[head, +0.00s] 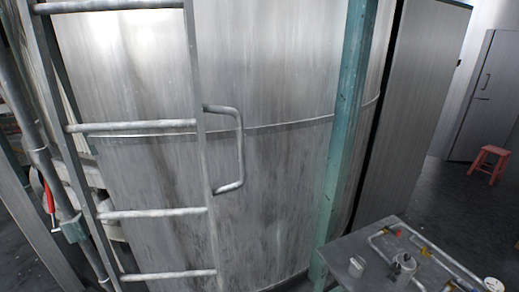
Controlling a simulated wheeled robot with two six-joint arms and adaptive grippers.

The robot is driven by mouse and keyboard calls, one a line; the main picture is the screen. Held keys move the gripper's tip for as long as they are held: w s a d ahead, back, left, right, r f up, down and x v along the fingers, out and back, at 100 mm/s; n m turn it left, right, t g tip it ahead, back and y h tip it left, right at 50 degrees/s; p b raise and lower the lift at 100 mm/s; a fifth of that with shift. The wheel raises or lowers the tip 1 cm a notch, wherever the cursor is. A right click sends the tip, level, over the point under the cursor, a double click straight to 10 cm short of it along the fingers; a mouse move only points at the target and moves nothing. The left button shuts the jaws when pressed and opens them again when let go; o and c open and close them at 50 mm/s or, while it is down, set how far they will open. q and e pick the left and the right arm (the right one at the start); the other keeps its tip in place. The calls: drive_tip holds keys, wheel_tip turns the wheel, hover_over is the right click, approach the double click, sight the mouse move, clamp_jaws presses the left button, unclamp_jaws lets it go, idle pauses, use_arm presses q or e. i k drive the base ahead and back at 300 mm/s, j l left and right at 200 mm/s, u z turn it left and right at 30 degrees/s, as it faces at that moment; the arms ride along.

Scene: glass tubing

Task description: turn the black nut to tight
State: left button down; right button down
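Neither of my grippers shows in the head view. I cannot make out a black nut. A grey work table (341,249) stands at the lower right, cut off by the bottom edge. Pale tubing (440,258) runs across it, with small red-orange and yellow parts (425,251) on or beside it. A small grey round fitting or device (403,263) sits near the tubing; its details are too small to tell. A light metal block (357,265) lies to its left.
A large steel tank (270,80) with a ladder (150,213) and handle (239,150) fills the left and middle. A teal post (345,120) stands behind the table. A white round item (493,284) is at the lower right. Dark floor lies open toward a red stool (488,160).

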sight(397, 267)
drive_tip(key=z, duration=1.4)
drive_tip(key=j, duration=0.15)
